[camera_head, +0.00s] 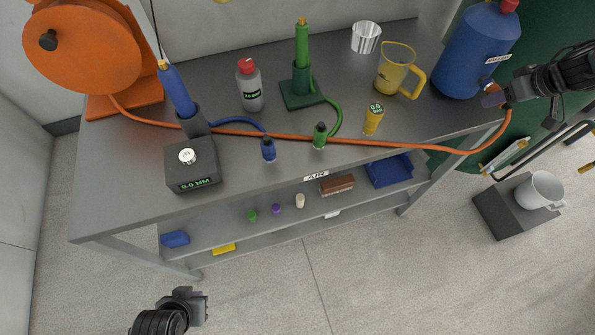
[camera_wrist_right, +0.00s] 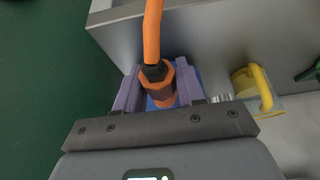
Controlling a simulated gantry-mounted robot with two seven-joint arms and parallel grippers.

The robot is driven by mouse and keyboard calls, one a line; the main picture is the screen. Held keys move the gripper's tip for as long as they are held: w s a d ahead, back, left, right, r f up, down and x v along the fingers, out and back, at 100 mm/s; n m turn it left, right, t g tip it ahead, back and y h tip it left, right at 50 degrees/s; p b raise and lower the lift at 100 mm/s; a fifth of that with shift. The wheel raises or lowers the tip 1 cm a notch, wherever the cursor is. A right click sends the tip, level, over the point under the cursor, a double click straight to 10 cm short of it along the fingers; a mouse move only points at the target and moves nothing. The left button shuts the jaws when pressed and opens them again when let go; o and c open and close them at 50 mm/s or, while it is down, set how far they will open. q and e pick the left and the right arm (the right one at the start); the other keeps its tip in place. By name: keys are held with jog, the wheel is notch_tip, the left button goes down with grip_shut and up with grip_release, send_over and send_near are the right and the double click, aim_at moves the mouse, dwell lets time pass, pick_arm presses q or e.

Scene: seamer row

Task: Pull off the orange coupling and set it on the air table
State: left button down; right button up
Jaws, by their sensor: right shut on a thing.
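The orange coupling (camera_wrist_right: 158,84) is on the end of the orange hose (camera_wrist_right: 153,30) and sits between the purple fingers of my right gripper (camera_wrist_right: 157,92) in the wrist view. In the head view my right gripper (camera_head: 494,96) is shut on it beside the lower right of the blue tank (camera_head: 476,50). The coupling's far end is hidden, so I cannot tell whether it is joined to anything. The air table (camera_head: 240,175), a grey bench with an AIR label, lies to the left. My left gripper (camera_head: 197,300) is below the bench front; its fingers show too poorly to judge.
The hose runs across the bench from an orange reel (camera_head: 85,50). The front right top has free room.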

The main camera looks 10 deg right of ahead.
grip_shut()
jog(key=shift+r, duration=0.15)
jog(key=shift+s+p, duration=0.15)
jog(key=shift+p, duration=0.15)
jog(key=shift+s+d, duration=0.15)
jog(key=shift+s, duration=0.3)
jog(key=shift+s+d+p, duration=0.1)
jog(key=shift+s+p, duration=1.55)
jog(key=shift+p, duration=0.75)
